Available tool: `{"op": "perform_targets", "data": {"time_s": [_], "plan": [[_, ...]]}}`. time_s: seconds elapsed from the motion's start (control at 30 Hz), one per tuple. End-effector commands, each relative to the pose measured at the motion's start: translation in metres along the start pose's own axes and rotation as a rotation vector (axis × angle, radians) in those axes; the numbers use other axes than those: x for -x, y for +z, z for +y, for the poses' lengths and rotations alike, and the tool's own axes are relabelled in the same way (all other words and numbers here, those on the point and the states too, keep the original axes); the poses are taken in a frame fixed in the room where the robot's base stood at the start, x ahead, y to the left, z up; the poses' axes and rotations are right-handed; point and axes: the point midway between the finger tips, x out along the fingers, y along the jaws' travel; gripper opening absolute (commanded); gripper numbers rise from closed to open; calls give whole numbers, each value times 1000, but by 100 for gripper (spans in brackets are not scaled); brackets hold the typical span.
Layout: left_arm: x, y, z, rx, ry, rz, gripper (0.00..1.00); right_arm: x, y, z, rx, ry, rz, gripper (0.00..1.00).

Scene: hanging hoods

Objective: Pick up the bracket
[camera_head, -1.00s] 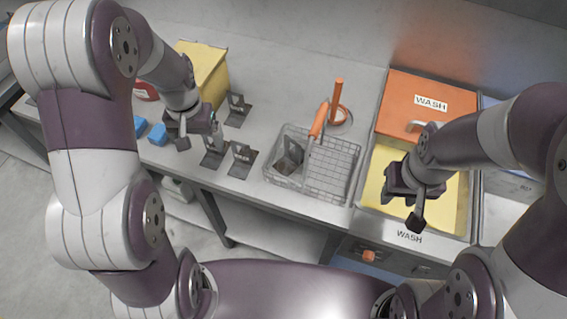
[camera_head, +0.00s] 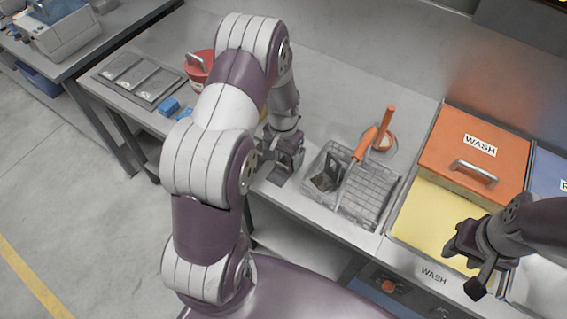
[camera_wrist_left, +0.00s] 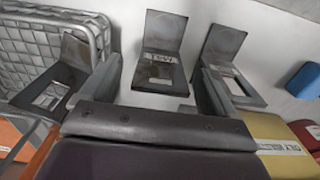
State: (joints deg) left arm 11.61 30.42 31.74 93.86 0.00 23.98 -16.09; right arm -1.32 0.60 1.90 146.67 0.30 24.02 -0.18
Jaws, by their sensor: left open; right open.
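Several grey L-shaped metal brackets show. In the left wrist view one bracket (camera_wrist_left: 163,48) with a white label stands on the bench between my left fingers. A second bracket (camera_wrist_left: 226,50) is by the right finger, and another bracket (camera_wrist_left: 72,68) is in the wire basket (camera_wrist_left: 38,30). My left gripper (camera_wrist_left: 156,84) is open and empty. In the head view my left gripper (camera_head: 283,152) is low over the bench, left of the basket (camera_head: 372,192); the arm hides most of the loose brackets. My right gripper (camera_head: 462,266) is open, over the yellow wash basin.
The yellow wash basin (camera_head: 432,205) with its orange WASH lid (camera_head: 470,150) is at the right.

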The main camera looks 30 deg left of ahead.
Motion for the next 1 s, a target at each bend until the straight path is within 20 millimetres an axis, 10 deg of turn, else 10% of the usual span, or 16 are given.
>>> {"op": "perform_targets", "data": {"time_s": [0.27,0.53,0.83,1.0], "plan": [[-8,0,0,0,0,0,89,0,0,0,0,0,-1,43],[-7,0,0,0,0,0,1,0,0,0,0,0,-1,43],[-2,-1,0,0,-1,4,0,-1,0,0,0,0,-1,43],[35,-2,-1,0,-2,8,0,-9,1,0,0,0,-1,43]]}}
